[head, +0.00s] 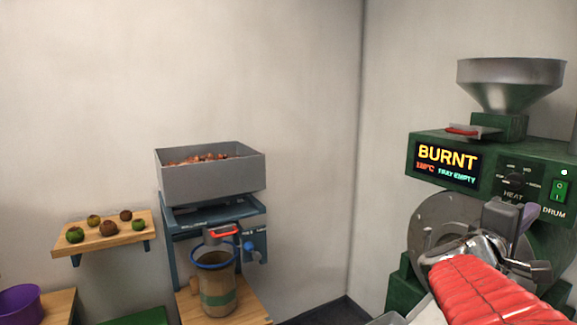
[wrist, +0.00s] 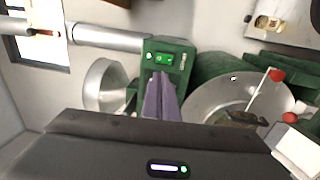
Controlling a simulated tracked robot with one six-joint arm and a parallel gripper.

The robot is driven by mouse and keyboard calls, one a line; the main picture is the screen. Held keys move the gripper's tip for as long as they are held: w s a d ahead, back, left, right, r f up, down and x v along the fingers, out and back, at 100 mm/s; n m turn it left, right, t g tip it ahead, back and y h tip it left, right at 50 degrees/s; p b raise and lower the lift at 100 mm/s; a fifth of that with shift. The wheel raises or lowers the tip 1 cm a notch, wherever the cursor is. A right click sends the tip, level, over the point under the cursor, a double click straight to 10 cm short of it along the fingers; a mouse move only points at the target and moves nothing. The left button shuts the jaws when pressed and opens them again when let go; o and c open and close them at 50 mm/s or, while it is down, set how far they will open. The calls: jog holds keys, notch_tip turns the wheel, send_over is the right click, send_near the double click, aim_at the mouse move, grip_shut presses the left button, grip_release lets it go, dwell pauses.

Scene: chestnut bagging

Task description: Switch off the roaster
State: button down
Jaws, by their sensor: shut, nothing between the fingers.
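The green roaster (head: 398,290) stands at the right in the head view. Its display (head: 447,164) reads BURNT, with a small temperature and TRAY EMPTY below. A heat knob (head: 516,180) sits right of the display. The green DRUM switch (head: 560,190) is lit, with a small light above it. My gripper (head: 497,213) is shut and empty, in front of the roaster, below and left of the switch. In the wrist view the purple-grey fingers (wrist: 160,92) are together, just below a green lit switch (wrist: 163,58). I cannot tell whether they touch the panel.
A metal hopper (head: 510,82) tops the roaster. At the left are a grey bin (head: 205,187) of brown pieces on a blue stand, a sack (head: 217,280) beneath, a wooden shelf (head: 100,235) with several round items, and a purple bowl (head: 18,303).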

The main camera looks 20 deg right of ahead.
jog(key=shift+s+d, duration=0.1)
send_near(562, 188)
jog(key=d, duration=0.4)
jog(key=shift+w+d+r, duration=0.3)
jog(key=shift+w+d, duration=0.05)
jog(key=shift+d, duration=0.05)
jog(key=shift+w+d+r, duration=0.15)
jog(key=shift+w+d, duration=0.05)
jog(key=shift+d, duration=0.55)
